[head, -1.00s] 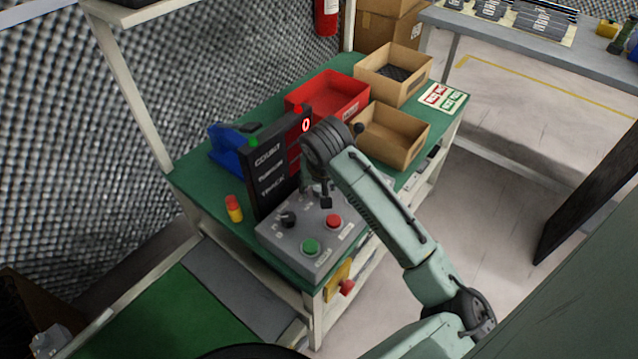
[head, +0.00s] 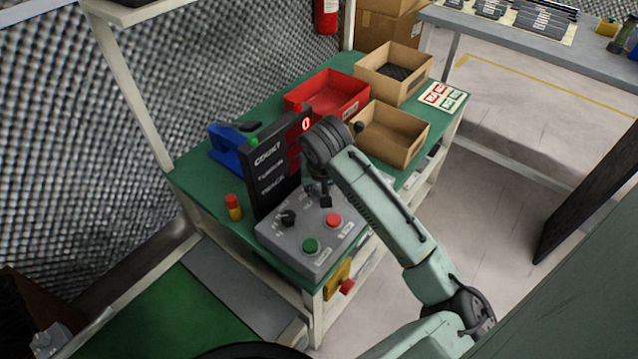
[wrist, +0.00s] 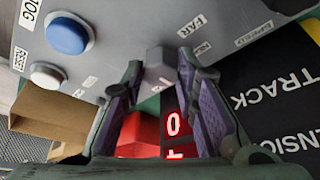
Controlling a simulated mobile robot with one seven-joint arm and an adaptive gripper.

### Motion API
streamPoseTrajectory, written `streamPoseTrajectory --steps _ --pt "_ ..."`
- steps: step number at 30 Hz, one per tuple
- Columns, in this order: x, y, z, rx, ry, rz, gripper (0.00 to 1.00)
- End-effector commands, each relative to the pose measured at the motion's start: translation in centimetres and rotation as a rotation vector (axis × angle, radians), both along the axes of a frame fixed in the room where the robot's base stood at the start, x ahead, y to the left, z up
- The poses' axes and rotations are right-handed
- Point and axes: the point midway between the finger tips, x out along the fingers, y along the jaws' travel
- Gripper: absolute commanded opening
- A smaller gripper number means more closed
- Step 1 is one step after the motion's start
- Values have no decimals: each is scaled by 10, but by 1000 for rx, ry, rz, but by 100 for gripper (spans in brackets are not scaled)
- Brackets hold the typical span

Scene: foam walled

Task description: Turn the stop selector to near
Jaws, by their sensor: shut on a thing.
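The grey control box (head: 318,262) stands at the near corner of the green bench. In the wrist view my gripper (wrist: 160,76) is shut, with its two purple-padded fingers around a small grey knob (wrist: 158,56), the stop selector. A FAR label (wrist: 195,24) lies to the right of the knob. Smaller labels sit beside and below it, too small to read surely. Which way the knob points I cannot tell. In the head view my gripper (head: 326,201) reaches down to the back of the box and hides the selector.
The box also carries a black knob (head: 287,217), a green button (head: 311,246) and a red button (head: 333,220). The wrist view shows a blue button (wrist: 68,36) and a white button (wrist: 47,75). A dark display panel (head: 270,175) stands close behind. Bins fill the bench beyond.

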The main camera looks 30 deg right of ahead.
Motion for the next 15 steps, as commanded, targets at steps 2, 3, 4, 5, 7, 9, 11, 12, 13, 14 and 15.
streamPoseTrajectory --steps 2,3,4,5,7,9,11,12,13,14,15 --pt "0 0 0 0 0 2 0" --pt "0 0 0 1 0 6 0" --pt "0 0 0 0 0 10 0" --pt "0 0 -1 1 -1 15 0" --pt "0 0 -1 2 -1 32 0" --pt "0 0 -2 3 0 59 0" --pt "0 0 -2 3 -2 88 0" --pt "0 0 -3 4 -2 113 0" --pt "0 0 -3 4 -2 132 0" --pt "0 0 -3 4 -2 153 0" --pt "0 0 -3 4 -1 184 0"
